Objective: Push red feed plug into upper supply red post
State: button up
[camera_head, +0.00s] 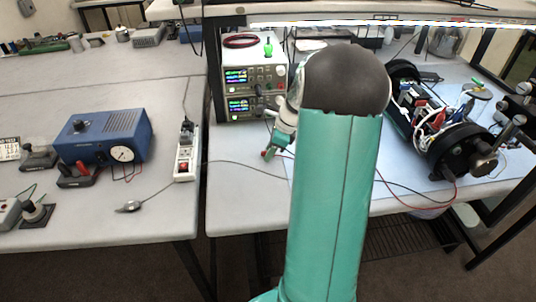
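Two stacked bench power supplies stand left of my arm. The upper supply (253,77) has a lit display, and its small front posts are too small to tell apart. The lower supply (240,108) sits directly beneath it. My gripper (270,150) points down in front of the lower supply, below the upper supply's front. It is partly hidden by my teal arm. A small red piece (265,154), perhaps the red feed plug, shows at its fingertips; I cannot tell whether the fingers are shut on it.
An opened black cylinder (462,148) with wiring lies at right, with red and black leads along the table. A white power strip (186,155) and a blue box with a gauge (104,136) are at left. The white table front (240,205) is mostly clear.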

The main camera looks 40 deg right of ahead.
grip_shut()
jog(key=shift+r, duration=0.1)
jog(key=shift+r, duration=0.55)
jog(key=s+a+r, duration=0.8)
jog(key=s+r, duration=0.3)
jog(key=shift+s+a+r, duration=0.15)
jog(key=shift+r, duration=0.2)
